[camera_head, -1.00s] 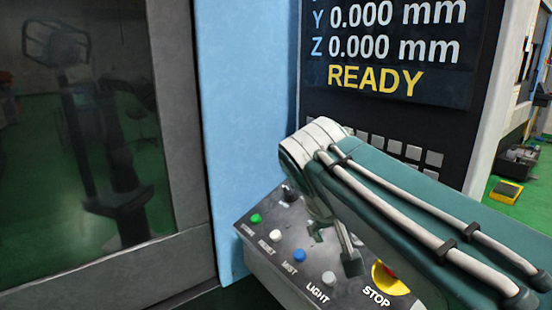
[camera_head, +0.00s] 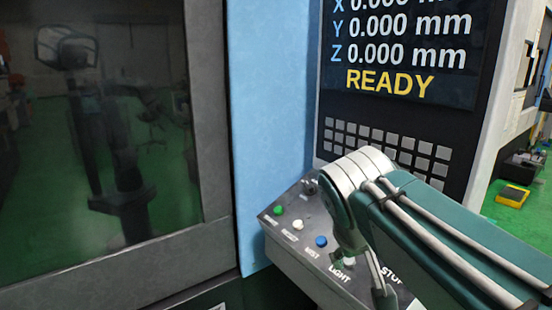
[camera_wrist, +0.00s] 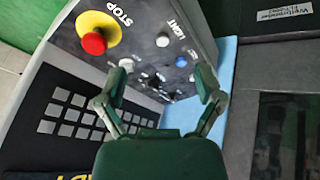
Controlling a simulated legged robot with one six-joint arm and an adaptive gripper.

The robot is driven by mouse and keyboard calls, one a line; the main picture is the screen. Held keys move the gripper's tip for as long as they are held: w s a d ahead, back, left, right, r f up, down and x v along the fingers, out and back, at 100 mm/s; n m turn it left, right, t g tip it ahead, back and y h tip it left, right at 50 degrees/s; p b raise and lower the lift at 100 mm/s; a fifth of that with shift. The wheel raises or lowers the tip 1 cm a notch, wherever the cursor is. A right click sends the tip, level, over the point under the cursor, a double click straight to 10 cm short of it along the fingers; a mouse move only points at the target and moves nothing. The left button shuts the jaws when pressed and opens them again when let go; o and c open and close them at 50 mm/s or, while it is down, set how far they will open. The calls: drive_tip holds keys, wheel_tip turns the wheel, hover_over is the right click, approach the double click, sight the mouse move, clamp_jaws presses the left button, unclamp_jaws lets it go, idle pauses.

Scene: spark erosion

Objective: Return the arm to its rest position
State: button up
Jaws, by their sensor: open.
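My gripper (camera_wrist: 167,80) is open and empty in the wrist view, its two green fingers spread apart in front of the machine's button panel (camera_wrist: 142,22). In the head view my green and white arm reaches in from the lower right over the panel (camera_head: 285,248). A finger hangs near the LIGHT label there, and the rest of the gripper is mostly hidden behind the arm. The red and yellow STOP button (camera_wrist: 95,42) shows in the wrist view. In the head view the arm hides it. I cannot tell whether the fingers touch the panel.
The machine's screen (camera_head: 400,45) reads READY above a grey keypad (camera_head: 335,135). A dark door window (camera_head: 110,170) fills the left, beside a blue column (camera_head: 268,120). A yellow and black item (camera_head: 512,195) lies on the green floor at right.

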drive_tip(key=s+d+f+m+y, duration=0.1)
drive_tip(key=s+d+f+y, duration=0.2)
drive_tip(key=s+f, duration=0.9)
drive_tip(key=shift+f, duration=0.35)
drive_tip(key=shift+a, duration=0.2)
idle(1.0)
